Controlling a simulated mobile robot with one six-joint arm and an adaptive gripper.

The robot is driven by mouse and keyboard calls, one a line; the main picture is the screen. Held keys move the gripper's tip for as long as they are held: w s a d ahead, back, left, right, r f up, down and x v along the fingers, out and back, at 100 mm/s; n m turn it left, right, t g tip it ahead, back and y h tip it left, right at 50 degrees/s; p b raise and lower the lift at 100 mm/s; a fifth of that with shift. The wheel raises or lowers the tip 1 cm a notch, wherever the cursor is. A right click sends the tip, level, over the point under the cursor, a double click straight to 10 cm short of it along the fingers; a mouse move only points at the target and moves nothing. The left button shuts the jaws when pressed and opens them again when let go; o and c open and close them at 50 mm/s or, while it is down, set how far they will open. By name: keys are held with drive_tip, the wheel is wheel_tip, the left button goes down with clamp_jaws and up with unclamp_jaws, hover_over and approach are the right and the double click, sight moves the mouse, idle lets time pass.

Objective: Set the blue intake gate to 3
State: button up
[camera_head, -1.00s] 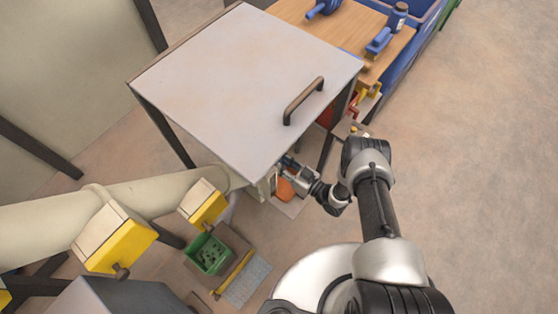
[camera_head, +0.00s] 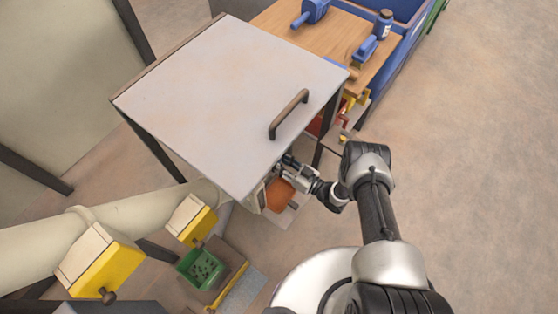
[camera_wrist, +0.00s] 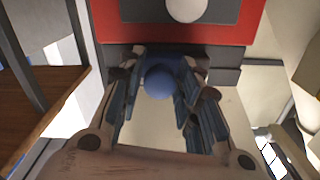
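A rounded blue knob on a blue part (camera_wrist: 158,82), which looks like the blue intake gate's handle, sits in the middle of the wrist view. My gripper (camera_wrist: 158,90) has a finger on each side of it, with a narrow gap showing beside the knob; the fingers look open around it. In the head view my gripper (camera_head: 289,162) reaches in at the near right edge of the grey-topped cabinet (camera_head: 225,95), which hides its fingertips and the blue part. No scale or number is readable.
A red panel with a dark plate (camera_wrist: 235,35) and a pale round knob (camera_wrist: 187,8) lies just beyond the blue part. An orange object (camera_head: 279,196) is below my gripper. Yellow boxes (camera_head: 103,268) on a pipe and a green bin (camera_head: 201,268) stand left. Floor at right is clear.

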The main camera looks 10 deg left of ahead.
drive_tip(key=shift+o, duration=1.2)
drive_tip(key=shift+d, duration=0.1)
drive_tip(key=v, duration=1.1)
drive_tip(key=shift+s+d, duration=0.2)
drive_tip(key=shift+d, duration=0.15)
